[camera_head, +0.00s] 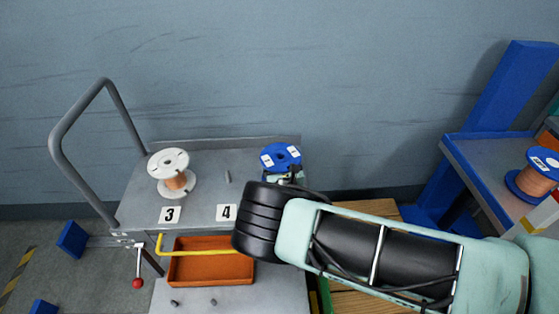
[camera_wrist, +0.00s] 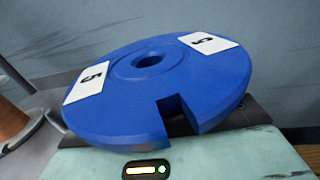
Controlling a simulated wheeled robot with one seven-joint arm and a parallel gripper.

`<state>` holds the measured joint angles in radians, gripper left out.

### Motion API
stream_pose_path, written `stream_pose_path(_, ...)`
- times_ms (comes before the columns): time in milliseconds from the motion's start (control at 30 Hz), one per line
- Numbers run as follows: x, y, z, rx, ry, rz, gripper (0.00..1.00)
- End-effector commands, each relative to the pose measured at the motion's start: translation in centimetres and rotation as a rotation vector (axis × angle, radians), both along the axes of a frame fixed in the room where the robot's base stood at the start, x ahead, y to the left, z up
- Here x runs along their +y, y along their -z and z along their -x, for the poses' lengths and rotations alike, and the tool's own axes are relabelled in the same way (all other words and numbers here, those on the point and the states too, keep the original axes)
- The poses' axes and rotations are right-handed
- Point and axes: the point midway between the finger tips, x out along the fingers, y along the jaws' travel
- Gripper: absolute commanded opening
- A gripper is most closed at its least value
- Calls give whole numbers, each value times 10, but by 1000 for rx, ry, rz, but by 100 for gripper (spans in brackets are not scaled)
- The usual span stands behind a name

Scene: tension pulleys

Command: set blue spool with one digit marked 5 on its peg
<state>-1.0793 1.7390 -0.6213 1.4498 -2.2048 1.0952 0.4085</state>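The blue spool (camera_head: 281,157) is at the cart's right rear, with white labels on its top flange. In the wrist view the blue spool (camera_wrist: 130,97) fills the middle, showing a single 5 on one label, a centre hole and a notch in the rim. My gripper (camera_head: 286,176) is at the spool, below its top flange. Its fingers, the spool's core and lower flange are hidden, so I cannot tell whether it grips the core. The peg under the spool and any contact with it are hidden too.
The grey cart (camera_head: 203,195) carries a white spool (camera_head: 168,161) with copper wire by label 3 (camera_head: 170,214). A bare peg (camera_head: 227,177) stands behind label 4 (camera_head: 227,212). An orange tray (camera_head: 212,270) lies in front. Another blue spool (camera_head: 526,187) stands on the right shelf.

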Motion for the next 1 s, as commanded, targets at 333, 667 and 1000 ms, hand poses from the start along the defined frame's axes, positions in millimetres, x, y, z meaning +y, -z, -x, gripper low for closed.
stream_pose_path(333,-1,2,4,4,0,2,86)
stream_pose_path(667,-7,1,61,3,-2,5,86)
stream_pose_path(1000,-18,1,137,3,-2,2,86)
